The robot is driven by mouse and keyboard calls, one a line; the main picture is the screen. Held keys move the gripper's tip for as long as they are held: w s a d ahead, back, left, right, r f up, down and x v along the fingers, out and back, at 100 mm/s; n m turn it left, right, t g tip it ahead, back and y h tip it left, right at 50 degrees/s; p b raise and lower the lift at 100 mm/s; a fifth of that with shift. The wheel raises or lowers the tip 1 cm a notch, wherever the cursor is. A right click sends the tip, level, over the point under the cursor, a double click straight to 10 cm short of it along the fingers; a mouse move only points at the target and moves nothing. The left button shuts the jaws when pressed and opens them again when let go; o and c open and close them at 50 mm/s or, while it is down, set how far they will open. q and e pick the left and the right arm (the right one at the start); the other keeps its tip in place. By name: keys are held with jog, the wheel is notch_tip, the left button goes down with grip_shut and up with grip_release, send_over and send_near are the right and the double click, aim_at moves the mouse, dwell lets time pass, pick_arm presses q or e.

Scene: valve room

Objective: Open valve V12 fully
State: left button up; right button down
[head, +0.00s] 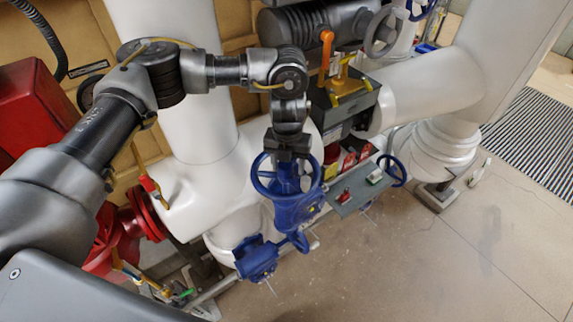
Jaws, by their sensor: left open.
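A blue valve (295,212) with a round blue handwheel (257,181) stands in front of the thick white pipework, near the middle of the head view. No V12 label is readable on it. My left gripper (288,154) points down at the far side of this handwheel, with its jaws open. The gripper covers part of the far rim, and I cannot tell whether the fingers touch it. My right gripper is not in view.
A grey shelf (350,198) with small red and pale items sits right of the valve. A second, smaller blue handwheel (392,171) is beyond it. A dark box (347,103) with yellow and orange handles stands behind. Floor at the lower right is clear.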

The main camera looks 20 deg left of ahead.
pick_arm(q)
jog(key=r+p, duration=0.2)
jog(key=r, duration=0.1)
jog(key=s+a+r+p, duration=0.1)
jog(key=shift+s+r+p, duration=0.1)
jog(key=shift+r+p, duration=0.1)
jog(key=shift+p, duration=0.1)
jog(key=shift+d+r, duration=0.1)
jog(key=shift+r, duration=0.2)
jog(key=shift+d+r, duration=0.1)
jog(key=shift+r, duration=0.25)
jog(key=shift+w+d, duration=0.15)
jog(key=shift+w, duration=0.15)
jog(key=shift+r, duration=0.15)
notch_tip(320, 180, up, 6)
jog(key=shift+f, duration=0.1)
jog(key=shift+a, duration=0.2)
